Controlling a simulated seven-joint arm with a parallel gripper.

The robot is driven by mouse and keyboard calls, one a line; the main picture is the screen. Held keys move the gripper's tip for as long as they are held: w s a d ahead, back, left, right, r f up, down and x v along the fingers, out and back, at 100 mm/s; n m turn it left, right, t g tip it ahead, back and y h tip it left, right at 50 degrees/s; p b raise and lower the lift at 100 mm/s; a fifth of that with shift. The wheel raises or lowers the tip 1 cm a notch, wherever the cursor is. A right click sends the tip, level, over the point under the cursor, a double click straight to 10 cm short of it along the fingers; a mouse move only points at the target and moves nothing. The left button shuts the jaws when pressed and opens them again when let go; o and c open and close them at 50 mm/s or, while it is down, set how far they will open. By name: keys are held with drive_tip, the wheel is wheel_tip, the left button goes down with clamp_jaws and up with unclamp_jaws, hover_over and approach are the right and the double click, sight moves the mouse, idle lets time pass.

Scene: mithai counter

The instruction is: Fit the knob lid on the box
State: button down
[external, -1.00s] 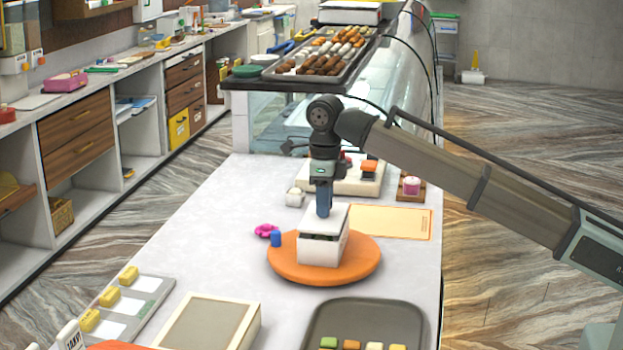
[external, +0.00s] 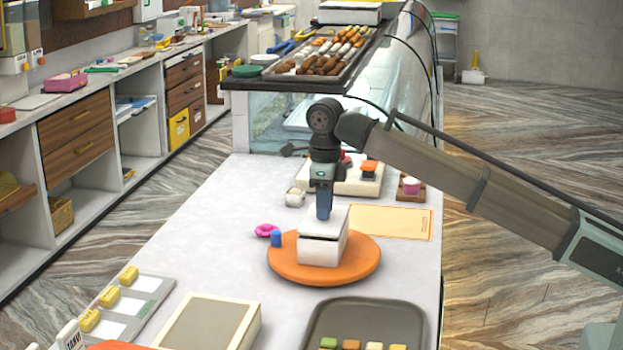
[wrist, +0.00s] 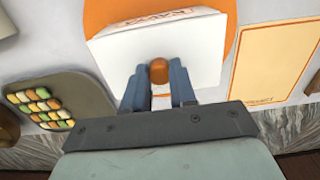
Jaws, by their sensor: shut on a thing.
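The white lid (external: 328,221) sits over the white box (external: 319,252) on a round orange board (external: 352,271). A thin dark gap shows between lid and box in the external view. My gripper (external: 323,214) points down from above, its blue fingers at the top of the lid. In the wrist view my gripper (wrist: 159,90) is shut on the lid's round brown knob (wrist: 158,71), and the lid (wrist: 200,55) hides most of the box. Red lettering on white shows past the lid's far edge.
A blue cylinder (external: 276,239) and a pink ring-shaped item (external: 264,230) stand left of the board. An orange-yellow sheet (external: 395,223) lies to the right. A dark tray with sweets (external: 364,317) is in front.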

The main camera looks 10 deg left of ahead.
drive_tip(key=shift+f, duration=0.25)
idle(0.4)
drive_tip(key=c, duration=0.8)
unclamp_jaws()
drive_tip(key=shift+r, duration=0.15)
drive_tip(key=shift+r, duration=3.65)
